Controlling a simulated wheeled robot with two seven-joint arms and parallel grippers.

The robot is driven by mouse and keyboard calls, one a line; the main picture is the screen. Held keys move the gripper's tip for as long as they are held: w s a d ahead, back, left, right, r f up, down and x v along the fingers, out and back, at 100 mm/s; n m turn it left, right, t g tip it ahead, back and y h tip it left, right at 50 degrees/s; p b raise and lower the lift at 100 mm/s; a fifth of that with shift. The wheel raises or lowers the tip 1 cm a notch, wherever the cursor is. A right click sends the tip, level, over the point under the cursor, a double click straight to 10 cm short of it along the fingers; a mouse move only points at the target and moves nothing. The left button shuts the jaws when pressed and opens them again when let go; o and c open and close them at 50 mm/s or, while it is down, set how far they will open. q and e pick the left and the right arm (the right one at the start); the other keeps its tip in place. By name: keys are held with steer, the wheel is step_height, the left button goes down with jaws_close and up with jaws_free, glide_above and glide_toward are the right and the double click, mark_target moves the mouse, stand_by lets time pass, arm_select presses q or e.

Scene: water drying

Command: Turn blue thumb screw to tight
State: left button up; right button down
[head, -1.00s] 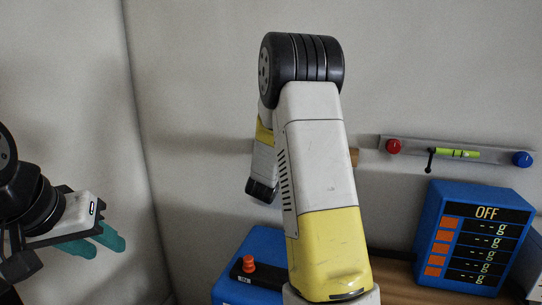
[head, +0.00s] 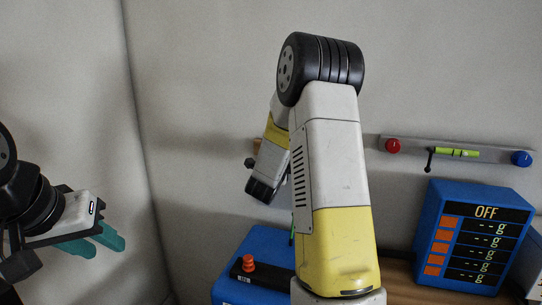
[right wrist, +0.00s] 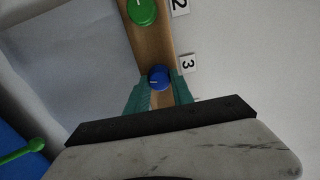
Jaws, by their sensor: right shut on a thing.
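In the right wrist view, a blue thumb screw (right wrist: 159,77) with a small mark on its face sits on a wooden rail by a "3" label. The teal fingers of my right gripper (right wrist: 159,92) are on both sides of it, shut on it. In the head view my right arm hides the right gripper and this screw. My left gripper (head: 95,240) is at the far left with its two teal fingers apart. It is empty, away from the fixtures.
A green knob (right wrist: 142,11) is on the same wooden rail (right wrist: 158,45), by a "2" label. A grey wall bar (head: 410,147) carries a red knob (head: 393,146), a level and another blue knob (head: 522,158). A blue display box (head: 475,238) reads OFF.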

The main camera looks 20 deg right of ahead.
steer(key=shift+a+f+m, duration=0.1)
steer(key=shift+m, duration=3.5)
steer(key=shift+a+f+m, duration=0.1)
steer(key=shift+m, duration=3.5)
steer(key=c, duration=1.1)
jaws_free()
steer(key=shift+d, duration=0.1)
